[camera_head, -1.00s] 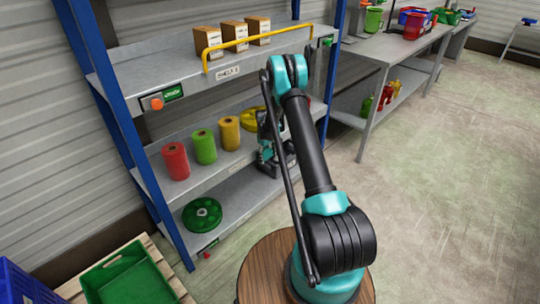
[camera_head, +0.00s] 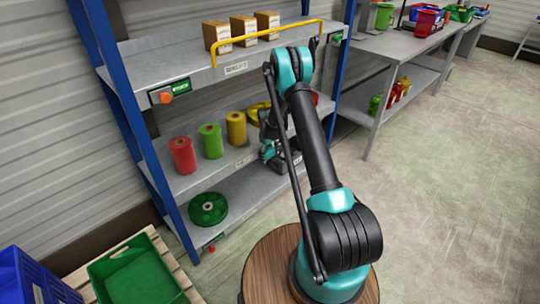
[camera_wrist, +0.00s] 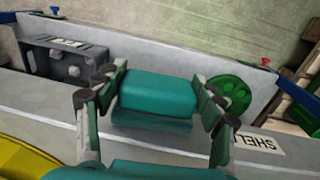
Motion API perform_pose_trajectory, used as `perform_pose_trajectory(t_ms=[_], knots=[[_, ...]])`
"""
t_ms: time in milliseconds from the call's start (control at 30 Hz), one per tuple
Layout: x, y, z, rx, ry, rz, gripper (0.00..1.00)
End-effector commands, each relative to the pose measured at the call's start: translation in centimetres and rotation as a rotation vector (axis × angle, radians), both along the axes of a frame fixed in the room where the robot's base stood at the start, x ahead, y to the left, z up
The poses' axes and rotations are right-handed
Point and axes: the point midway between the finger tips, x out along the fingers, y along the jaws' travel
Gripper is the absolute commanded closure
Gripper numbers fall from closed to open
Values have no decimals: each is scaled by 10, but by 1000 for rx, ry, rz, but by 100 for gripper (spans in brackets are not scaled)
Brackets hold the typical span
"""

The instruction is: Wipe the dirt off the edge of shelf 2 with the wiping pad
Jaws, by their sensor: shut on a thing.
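My gripper (camera_wrist: 160,90) is shut on a teal wiping pad (camera_wrist: 158,92) in the wrist view, its fingers at the pad's two ends. The pad hangs over the pale grey edge (camera_wrist: 45,112) of a shelf whose label (camera_wrist: 262,142) shows "SHEL"; the number is cut off. I cannot tell whether the pad touches the edge. In the head view, my gripper (camera_head: 270,152) is at the front of the middle shelf (camera_head: 195,182), partly hidden by my arm. No dirt shows clearly on the edge; the part behind the pad is hidden.
Red (camera_head: 182,156), green (camera_head: 211,141) and yellow (camera_head: 237,128) rolls stand on the middle shelf. Below are a green wheel (camera_head: 208,209) and a dark grey crate (camera_wrist: 100,52). A yellow bar (camera_head: 270,36) fronts the upper shelf. Open floor (camera_head: 450,190) lies right.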

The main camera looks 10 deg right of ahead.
Motion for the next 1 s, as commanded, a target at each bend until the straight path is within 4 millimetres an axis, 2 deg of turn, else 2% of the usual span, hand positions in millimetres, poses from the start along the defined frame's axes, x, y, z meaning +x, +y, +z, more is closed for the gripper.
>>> perform_pose_trajectory(t_ms=[567,1000], knots=[[-41,-31,0,-1,0,-2,61],[-45,-34,0,-2,1,-1,61]])
